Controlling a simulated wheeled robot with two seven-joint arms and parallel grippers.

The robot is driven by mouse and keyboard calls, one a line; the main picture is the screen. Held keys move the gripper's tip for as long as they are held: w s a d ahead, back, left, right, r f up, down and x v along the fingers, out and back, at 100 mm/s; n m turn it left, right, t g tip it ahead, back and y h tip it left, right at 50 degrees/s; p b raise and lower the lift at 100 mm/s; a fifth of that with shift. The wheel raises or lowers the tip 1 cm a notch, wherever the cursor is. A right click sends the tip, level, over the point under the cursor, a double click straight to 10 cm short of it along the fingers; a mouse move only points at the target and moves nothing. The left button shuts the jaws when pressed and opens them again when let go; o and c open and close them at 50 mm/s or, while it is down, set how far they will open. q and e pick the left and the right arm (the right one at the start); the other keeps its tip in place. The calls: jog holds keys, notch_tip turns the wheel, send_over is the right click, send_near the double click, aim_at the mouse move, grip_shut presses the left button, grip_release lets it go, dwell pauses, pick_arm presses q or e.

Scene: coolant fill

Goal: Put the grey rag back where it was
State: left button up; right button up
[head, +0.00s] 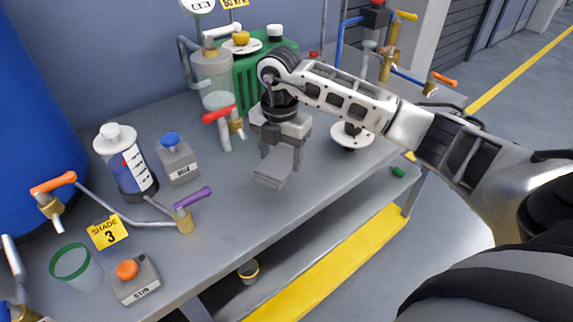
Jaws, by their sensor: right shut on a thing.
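My right gripper (281,158) reaches in from the right and points down over the middle of the grey bench. It is shut on a flat, pale grey piece, which looks like the grey rag (271,174). The rag hangs tilted between the fingers, at or just above the bench top; I cannot tell whether it touches. Its upper part is hidden by the fingers. My left gripper is not in view.
A red-handled valve (220,116) and a green canister (262,65) stand behind the gripper. A white-capped bottle (125,165), blue-button box (177,160) and purple-handled valve (186,212) stand left. The bench (235,232) is bare in front, above a yellow-edged shelf (325,268).

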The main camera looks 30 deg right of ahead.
aim_at(287, 150)
jog(key=d+f, duration=0.1)
jog(key=w+d+f, duration=0.1)
jog(key=f, duration=0.1)
jog(key=shift+w+d, duration=0.1)
jog(key=shift+w, duration=0.1)
jog(key=shift+d+f, duration=0.15)
jog(key=shift+f, duration=0.25)
jog(key=shift+f+p, duration=0.45)
jog(key=shift+f, duration=0.9)
jog(key=shift+f, duration=0.1)
jog(key=o, duration=0.9)
jog(key=shift+o, duration=0.2)
notch_tip(287, 150, up, 12)
jog(key=shift+r+b, duration=0.15)
jog(key=shift+b, duration=0.5)
